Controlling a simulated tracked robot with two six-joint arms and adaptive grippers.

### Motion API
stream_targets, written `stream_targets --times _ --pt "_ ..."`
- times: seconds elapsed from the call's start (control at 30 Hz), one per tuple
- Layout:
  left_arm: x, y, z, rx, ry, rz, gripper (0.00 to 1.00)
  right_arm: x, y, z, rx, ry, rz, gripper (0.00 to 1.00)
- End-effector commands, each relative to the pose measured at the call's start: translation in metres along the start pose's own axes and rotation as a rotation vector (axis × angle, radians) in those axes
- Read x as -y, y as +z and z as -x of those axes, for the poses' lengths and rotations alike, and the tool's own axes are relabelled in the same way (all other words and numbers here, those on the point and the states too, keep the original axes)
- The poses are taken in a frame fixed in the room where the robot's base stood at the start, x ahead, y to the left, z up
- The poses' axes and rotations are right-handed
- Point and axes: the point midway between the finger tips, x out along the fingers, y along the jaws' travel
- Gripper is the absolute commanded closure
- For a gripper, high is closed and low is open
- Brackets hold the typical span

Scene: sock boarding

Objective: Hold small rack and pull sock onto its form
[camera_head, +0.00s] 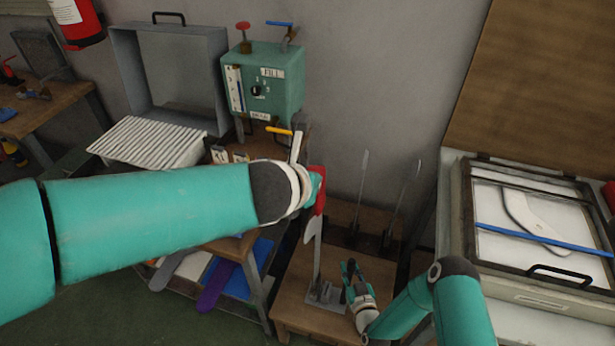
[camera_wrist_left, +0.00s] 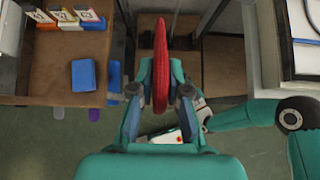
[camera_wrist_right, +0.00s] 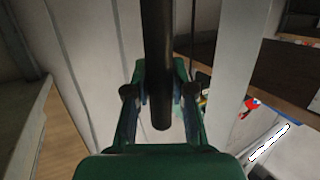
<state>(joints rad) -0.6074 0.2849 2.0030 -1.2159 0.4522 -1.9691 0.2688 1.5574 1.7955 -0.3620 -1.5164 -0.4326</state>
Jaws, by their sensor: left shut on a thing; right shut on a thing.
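A red sock (camera_head: 320,192) hangs at the end of my left arm, whose wrist partly hides it. In the left wrist view the sock (camera_wrist_left: 160,60) stands edge-on between the fingers of my left gripper (camera_wrist_left: 160,105), which is shut on it. A pale upright form (camera_head: 316,262) rises from the small rack's base (camera_head: 322,296) just below the sock. The sock's lower end overlaps the form's upper part; I cannot tell whether it is around it. My right gripper (camera_head: 350,277) is beside the form, low down, shut on a dark post (camera_wrist_right: 158,50) of the rack.
The rack stands on a low wooden table (camera_head: 292,300); two more upright forms (camera_head: 361,180) stand behind it. A teal control box (camera_head: 268,80) and a grey open cabinet (camera_head: 165,75) are at the back left. A lidded press (camera_head: 470,225) is at the right.

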Motion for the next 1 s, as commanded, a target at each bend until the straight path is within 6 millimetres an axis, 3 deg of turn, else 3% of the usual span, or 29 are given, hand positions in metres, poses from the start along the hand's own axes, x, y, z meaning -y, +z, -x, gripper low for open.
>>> stream_targets --times 1.0 --pt "0.0 -0.019 -0.017 -0.001 -0.001 0.0 1.0 0.0 0.0 0.0 -0.001 0.001 0.0 0.96"
